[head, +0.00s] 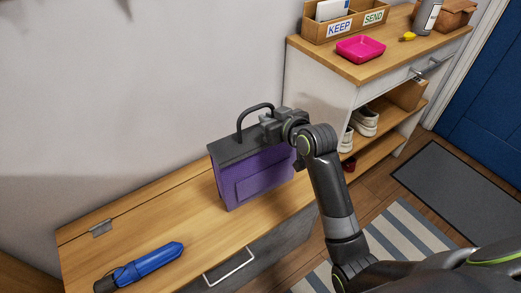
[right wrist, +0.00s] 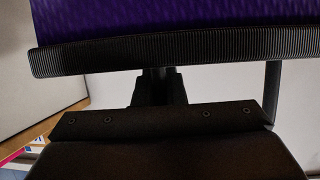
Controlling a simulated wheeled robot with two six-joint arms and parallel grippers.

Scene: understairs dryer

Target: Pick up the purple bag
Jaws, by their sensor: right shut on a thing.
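The purple bag (head: 258,182) has a dark grey top and a black loop handle (head: 243,118). In the head view it is upright at the wooden bench, near the wall; whether its base touches the bench top is hard to tell. My right gripper (head: 268,125) is at the top of the bag, shut on its handle. In the right wrist view the purple bag (right wrist: 190,20) fills the top of the picture, with a dark ribbed edge below it. The right gripper (right wrist: 158,85) shows dark in the middle there, its fingertips partly hidden. My left gripper is not in view.
A blue umbrella (head: 148,265) lies on the bench (head: 190,235) at the front left. A shelf unit (head: 320,100) at the right holds a pink tray (head: 360,49), a sorting box (head: 318,32) and white shoes (head: 365,120). The bench between umbrella and bag is clear.

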